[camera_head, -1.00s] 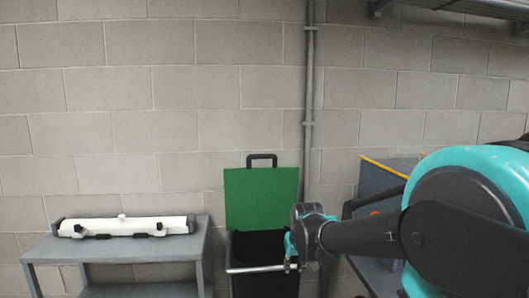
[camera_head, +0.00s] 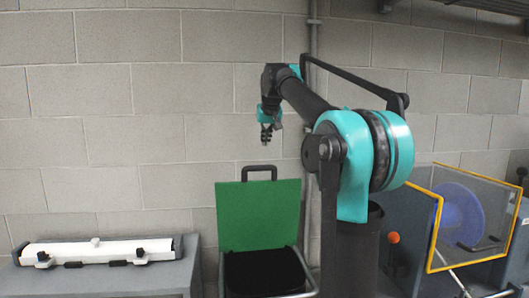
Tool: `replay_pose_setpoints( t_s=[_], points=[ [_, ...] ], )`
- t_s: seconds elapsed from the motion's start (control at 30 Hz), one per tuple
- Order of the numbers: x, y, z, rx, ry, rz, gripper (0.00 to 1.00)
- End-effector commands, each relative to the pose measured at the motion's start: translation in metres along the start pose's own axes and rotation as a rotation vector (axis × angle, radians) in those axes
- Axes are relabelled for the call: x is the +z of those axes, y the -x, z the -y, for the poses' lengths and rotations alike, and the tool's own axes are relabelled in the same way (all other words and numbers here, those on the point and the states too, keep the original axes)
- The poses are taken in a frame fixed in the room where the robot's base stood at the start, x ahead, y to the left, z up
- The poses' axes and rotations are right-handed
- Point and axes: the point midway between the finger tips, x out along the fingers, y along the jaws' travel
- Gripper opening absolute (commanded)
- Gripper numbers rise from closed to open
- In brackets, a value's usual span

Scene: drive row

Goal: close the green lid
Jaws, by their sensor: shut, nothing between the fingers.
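The green lid (camera_head: 258,214) stands raised and open at the back of a dark bin (camera_head: 266,273), with a dark handle (camera_head: 259,170) on its top edge. The bin's black opening faces up below the lid. My gripper (camera_head: 267,140) hangs pointing down above the lid's handle in the picture, clear of it. It is shut and empty. Its exact depth relative to the lid is hard to tell.
A grey bench (camera_head: 110,282) with a white bar-shaped device (camera_head: 97,251) stands at the left. At the right is a yellow-framed guard (camera_head: 437,230) with a blue reel (camera_head: 459,213) and an orange knob (camera_head: 393,238). A pipe (camera_head: 314,75) runs up the block wall behind.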

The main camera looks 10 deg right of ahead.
Motion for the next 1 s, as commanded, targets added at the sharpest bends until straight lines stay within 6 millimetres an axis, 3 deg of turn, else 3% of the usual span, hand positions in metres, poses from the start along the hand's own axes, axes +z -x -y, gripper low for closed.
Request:
replay_pose_setpoints(
  t_s=[0.53, 0.8, 1.0],
  points=[
    [0.001, -0.096, 0.0, 0.0, -0.001, 0.001, 0.0],
    [0.03, -0.084, 0.0, 0.0, 0.0, 0.001, 0.0],
    [0.038, -0.081, 0.0, 0.0, 0.0, 0.001, 0.0]
  ],
)
